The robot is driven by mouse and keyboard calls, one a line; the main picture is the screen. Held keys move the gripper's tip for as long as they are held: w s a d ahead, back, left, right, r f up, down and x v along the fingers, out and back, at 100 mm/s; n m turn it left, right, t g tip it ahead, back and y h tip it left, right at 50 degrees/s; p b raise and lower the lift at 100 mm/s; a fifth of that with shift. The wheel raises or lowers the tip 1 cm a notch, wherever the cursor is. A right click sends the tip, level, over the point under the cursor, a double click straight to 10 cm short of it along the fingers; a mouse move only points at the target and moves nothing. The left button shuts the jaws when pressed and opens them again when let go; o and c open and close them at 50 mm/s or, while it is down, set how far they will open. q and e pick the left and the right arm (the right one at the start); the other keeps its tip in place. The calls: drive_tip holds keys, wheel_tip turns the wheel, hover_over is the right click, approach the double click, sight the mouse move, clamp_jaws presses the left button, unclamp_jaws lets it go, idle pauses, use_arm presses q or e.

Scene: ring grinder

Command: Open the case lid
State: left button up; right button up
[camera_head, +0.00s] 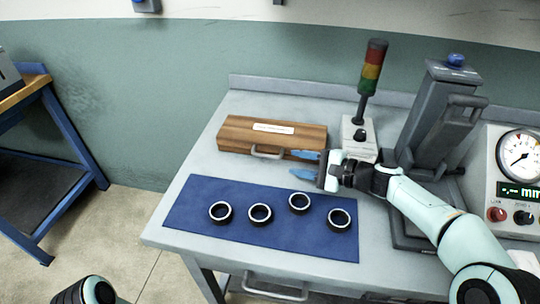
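A closed wooden case (240,134) with a pale label on its lid lies at the back of the grey table. Its metal handle (267,153) is on the front side. My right gripper (305,165) reaches in from the right, with its two blue fingers spread apart and nothing between them. The fingers point left, near the case's front right corner; I cannot tell whether the upper finger touches the case. Only a piece of my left arm shows at the bottom left edge; its gripper is not visible.
Several dark rings with pale rims, one of them here (260,213), lie on a blue mat (185,208) in front of the case. A signal tower (371,75), a grey press-like machine (430,120) and a dial gauge unit (519,160) stand to the right.

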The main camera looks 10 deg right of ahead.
sight(269, 156)
drive_tip(key=x, duration=0.9)
drive_tip(key=shift+w+a+f, duration=0.1)
drive_tip(key=shift+w, duration=0.05)
clamp_jaws()
